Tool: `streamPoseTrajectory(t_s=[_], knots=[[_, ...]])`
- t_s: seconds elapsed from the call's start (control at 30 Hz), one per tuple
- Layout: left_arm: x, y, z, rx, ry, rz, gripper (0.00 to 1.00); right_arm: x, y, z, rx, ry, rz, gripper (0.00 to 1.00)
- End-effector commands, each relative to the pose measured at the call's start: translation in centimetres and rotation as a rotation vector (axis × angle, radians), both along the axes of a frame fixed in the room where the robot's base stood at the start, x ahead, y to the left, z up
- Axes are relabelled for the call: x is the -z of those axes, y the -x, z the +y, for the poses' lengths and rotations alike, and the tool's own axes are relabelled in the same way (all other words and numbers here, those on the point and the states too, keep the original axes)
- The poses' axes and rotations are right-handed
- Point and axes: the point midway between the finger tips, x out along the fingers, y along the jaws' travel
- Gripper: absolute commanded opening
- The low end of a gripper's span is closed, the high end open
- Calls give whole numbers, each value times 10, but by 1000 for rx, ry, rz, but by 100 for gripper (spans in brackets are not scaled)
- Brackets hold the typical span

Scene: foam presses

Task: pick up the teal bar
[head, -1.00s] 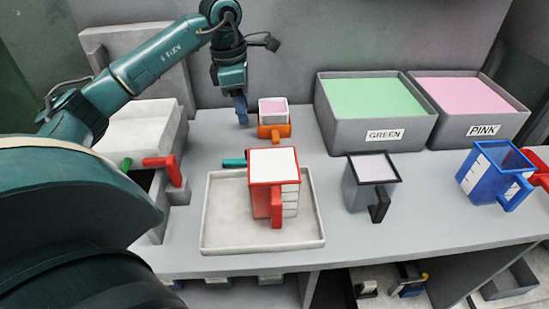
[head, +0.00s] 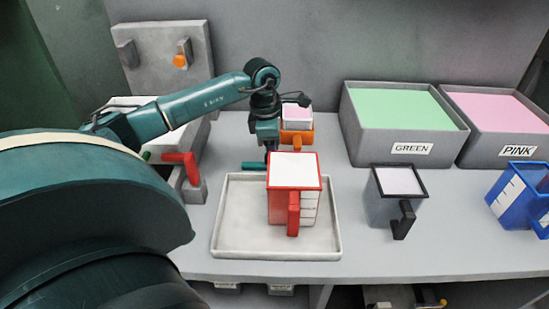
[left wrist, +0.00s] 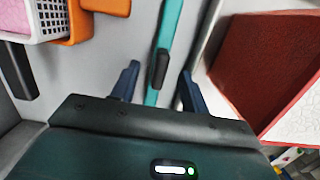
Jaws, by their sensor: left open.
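The teal bar (head: 254,166) lies on the bench behind the tray, partly hidden by my left gripper and the red jug in the head view. In the left wrist view the teal bar (left wrist: 169,35) runs lengthwise between my fingers, with a short dark piece (left wrist: 161,69) on it. My left gripper (left wrist: 157,88) is open, with one dark blue finger on each side of the bar. In the head view my left gripper (head: 269,153) points down at the bar. I cannot tell whether the fingers touch it. My right gripper is not in view.
A red jug (head: 281,204) with white contents stands on a pale tray (head: 237,242), close beside my left gripper. An orange holder (head: 303,136) with a white basket (head: 297,117) is just behind. A red handle (head: 190,165) stands left. Green (head: 360,134) and pink (head: 480,145) bins stand right.

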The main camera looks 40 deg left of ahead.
Motion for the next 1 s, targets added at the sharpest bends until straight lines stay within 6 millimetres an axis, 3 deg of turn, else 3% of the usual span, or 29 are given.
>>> streamPoseTrajectory(t_s=[0.2,0.47,1.0], knots=[[27,-1,-3,0,1,2,45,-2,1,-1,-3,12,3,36],[29,-2,-3,1,1,1,45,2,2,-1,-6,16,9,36],[29,-2,-3,0,1,-1,1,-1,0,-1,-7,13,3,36]])
